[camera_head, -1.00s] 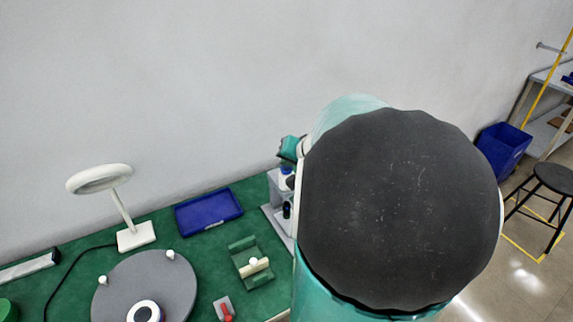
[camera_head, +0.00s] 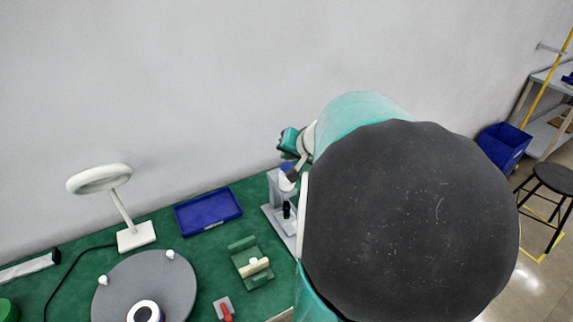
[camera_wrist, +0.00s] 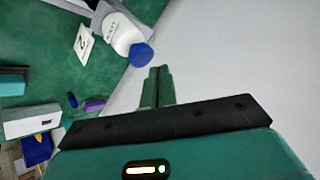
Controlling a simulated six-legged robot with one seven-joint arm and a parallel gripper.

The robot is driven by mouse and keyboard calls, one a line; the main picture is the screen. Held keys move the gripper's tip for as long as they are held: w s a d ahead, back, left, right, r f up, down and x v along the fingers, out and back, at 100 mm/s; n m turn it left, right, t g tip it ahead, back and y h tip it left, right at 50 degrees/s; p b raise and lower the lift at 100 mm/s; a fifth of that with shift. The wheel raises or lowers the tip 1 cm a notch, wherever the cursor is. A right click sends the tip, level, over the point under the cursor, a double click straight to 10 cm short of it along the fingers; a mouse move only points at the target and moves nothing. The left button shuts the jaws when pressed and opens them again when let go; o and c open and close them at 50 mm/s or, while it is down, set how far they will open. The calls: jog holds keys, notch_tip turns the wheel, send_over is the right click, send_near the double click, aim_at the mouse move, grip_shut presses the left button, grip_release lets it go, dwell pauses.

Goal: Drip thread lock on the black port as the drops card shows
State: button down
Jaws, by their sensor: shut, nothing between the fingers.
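My gripper (camera_wrist: 157,85) has its two green fingers together and empty in the wrist view. Just beside the fingertips is a white bottle (camera_wrist: 120,33) with a blue cap (camera_wrist: 141,54); its label is unreadable and a gap shows between cap and fingers. A white card (camera_wrist: 83,44) with a black mark like a 2 lies beside the bottle. In the head view the bottle's blue cap (camera_head: 289,171) shows at a grey stand (camera_head: 279,190), below my gripper (camera_head: 286,141). A small dark part (camera_head: 287,210) shows on the stand; I cannot tell if it is the black port.
A blue tray (camera_head: 208,211), a green fixture (camera_head: 252,264), a grey round plate (camera_head: 150,285), a white ring lamp (camera_head: 100,179) and a red-handled part (camera_head: 225,310) are on the green bench. My arm hides the bench's right side. The wall is close behind.

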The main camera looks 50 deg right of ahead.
aim_at(288, 167)
jog(key=shift+r, duration=2.5)
dwell(0.8)
notch_tip(288, 167, up, 4)
jog(key=n+y, duration=0.1)
jog(key=n, duration=1.8)
jog(key=shift+d+f, duration=0.1)
jog(key=shift+d, duration=0.05)
jog(key=shift+f, duration=4.45)
